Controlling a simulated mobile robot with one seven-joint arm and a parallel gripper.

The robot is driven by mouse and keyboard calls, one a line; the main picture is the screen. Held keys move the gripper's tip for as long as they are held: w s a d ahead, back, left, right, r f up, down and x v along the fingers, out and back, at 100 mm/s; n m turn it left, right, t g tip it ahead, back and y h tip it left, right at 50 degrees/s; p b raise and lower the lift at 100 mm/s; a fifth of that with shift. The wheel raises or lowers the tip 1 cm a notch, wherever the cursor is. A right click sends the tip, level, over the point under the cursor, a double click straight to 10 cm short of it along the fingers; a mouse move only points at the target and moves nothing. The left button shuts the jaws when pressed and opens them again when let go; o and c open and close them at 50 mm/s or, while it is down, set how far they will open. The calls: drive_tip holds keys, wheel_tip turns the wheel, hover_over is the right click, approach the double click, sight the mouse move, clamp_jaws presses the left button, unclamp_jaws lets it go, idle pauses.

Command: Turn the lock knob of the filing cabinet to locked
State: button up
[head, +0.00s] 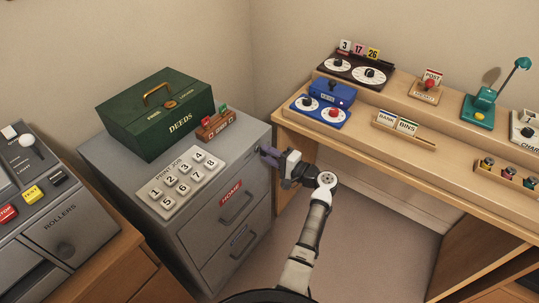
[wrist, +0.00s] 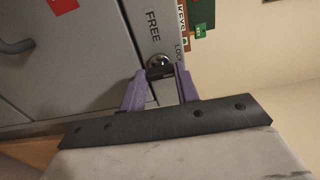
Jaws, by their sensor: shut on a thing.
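The grey filing cabinet (head: 185,236) stands left of centre in the head view, with a red HOME label on a drawer. My gripper (head: 265,153) is at its upper right front corner. In the wrist view, the round metal lock knob (wrist: 158,62) sits on the cabinet front (wrist: 85,75). The purple fingers of my gripper (wrist: 159,73) are shut on the knob's dark grip. The word FREE is printed beside the knob, and a partly hidden label starting LOC is near the right finger. The fingers hide part of the knob, so I cannot tell its exact setting.
A green DEEDS box (head: 155,112), a numbered button panel (head: 180,182) and a small wooden card holder (head: 216,127) are on the cabinet top. A wooden desk (head: 385,115) with several devices stands to the right. Open floor (head: 365,225) lies below the desk.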

drive_tip(key=o, duration=1)
drive_tip(key=b+v, duration=0.2)
drive_tip(key=v, duration=1.2)
drive_tip(key=shift+b, duration=0.35)
drive_tip(key=shift+w+a, duration=0.1)
drive_tip(key=shift+a, duration=0.05)
